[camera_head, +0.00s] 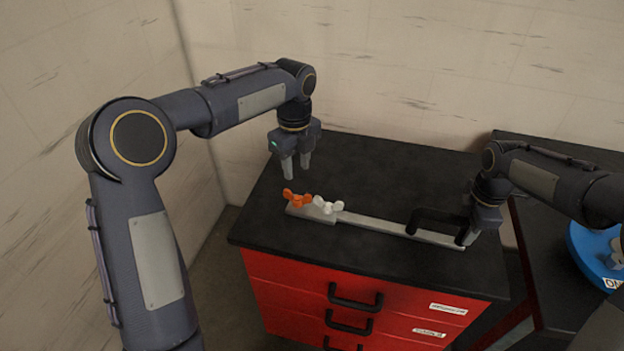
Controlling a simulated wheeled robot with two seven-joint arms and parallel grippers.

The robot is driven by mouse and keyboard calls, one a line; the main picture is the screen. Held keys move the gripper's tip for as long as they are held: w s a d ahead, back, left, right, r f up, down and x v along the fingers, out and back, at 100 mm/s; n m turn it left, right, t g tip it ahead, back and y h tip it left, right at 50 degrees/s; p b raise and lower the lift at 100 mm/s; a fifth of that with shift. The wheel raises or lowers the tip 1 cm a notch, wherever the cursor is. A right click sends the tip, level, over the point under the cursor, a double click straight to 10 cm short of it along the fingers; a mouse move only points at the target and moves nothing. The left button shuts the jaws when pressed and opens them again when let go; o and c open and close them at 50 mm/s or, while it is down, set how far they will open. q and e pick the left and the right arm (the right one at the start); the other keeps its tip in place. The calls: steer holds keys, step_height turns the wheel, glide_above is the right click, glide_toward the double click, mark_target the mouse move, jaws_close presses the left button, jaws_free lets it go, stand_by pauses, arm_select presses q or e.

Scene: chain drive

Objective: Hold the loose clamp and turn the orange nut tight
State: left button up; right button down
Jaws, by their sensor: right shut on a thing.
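The clamp (385,226) is a long light-grey bar lying on the black cabinet top. At its left end are an orange wing nut (296,199) and a white wing nut (327,205). A black handle (437,215) rises at its right part. My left gripper (297,173) points down, open and empty, a little above and behind the orange nut. My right gripper (468,237) is at the right end of the clamp, shut on it by the black handle. Its fingertips are partly hidden by the handle and the gripper body.
The black cabinet top (370,165) is clear behind the clamp. Red drawers (290,285) with black handles are below its front edge. A second dark table stands at the right with a blue round object (590,262) on it. Pale walls stand behind and at the left.

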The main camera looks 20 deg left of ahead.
arm_select(q)
step_height(320, 180, up, 4)
steer(key=shift+f, duration=0.2)
arm_select(e)
steer(key=c, duration=1.1)
jaws_free()
steer(key=shift+o, duration=0.2)
